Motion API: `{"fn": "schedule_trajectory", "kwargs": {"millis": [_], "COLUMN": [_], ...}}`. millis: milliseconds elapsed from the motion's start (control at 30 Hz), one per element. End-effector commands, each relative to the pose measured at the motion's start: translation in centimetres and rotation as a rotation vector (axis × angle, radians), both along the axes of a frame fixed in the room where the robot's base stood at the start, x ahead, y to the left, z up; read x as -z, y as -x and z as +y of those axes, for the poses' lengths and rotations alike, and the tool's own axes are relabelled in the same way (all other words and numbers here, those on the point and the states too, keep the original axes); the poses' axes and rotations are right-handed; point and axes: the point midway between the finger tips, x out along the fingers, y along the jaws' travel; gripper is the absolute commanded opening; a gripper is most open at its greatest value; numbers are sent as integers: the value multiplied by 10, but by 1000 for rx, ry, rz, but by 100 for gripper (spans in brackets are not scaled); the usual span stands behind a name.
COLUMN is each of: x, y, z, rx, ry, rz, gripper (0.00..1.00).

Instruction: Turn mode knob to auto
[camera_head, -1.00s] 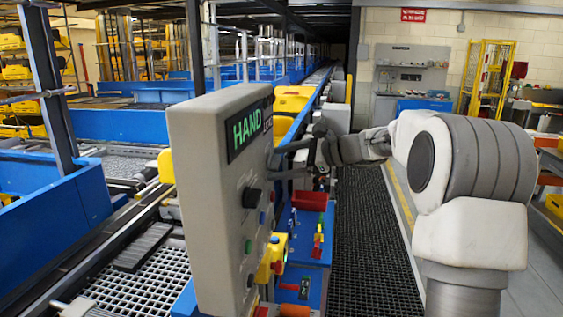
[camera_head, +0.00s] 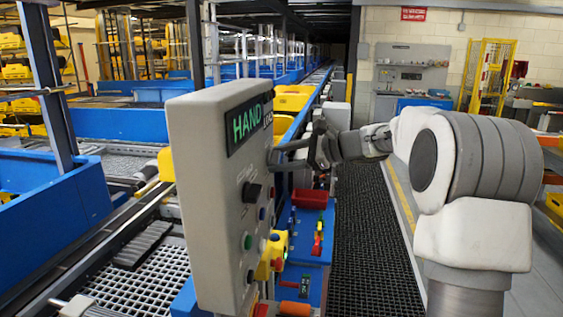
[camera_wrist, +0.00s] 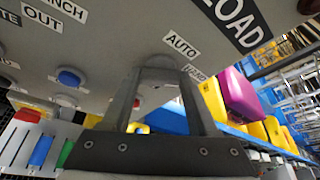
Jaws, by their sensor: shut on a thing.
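The grey control panel (camera_head: 208,190) stands in the middle of the head view. Its lit display (camera_head: 247,124) reads HAND in green. My gripper (camera_head: 276,158) reaches the panel's upper right from the right, its two dark fingers at the panel face. In the wrist view my gripper (camera_wrist: 160,72) is shut on the dark mode knob (camera_wrist: 159,62), which shows only in part between the fingertips. The AUTO label (camera_wrist: 182,44) is just right of the knob; a second label below it is partly covered by a finger. The knob is hidden in the head view.
The panel also bears a black knob (camera_head: 251,194), a blue button (camera_head: 262,214) and a green button (camera_head: 248,242). A red bin (camera_head: 309,199) stands on the blue conveyor side behind it. Yellow trays (camera_head: 293,98) lie beyond. The dark grated walkway (camera_head: 365,250) is clear.

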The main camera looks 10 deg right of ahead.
Motion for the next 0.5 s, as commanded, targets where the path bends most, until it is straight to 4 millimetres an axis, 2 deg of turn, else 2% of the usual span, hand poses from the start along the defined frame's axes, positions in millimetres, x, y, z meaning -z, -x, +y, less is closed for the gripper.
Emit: {"fn": "schedule_trajectory", "kwargs": {"millis": [33, 500], "x": [5, 12], "y": [0, 2], "z": [0, 1], "rx": [1, 0], "ry": [8, 136], "rz": [-21, -332], "gripper": [4, 4]}}
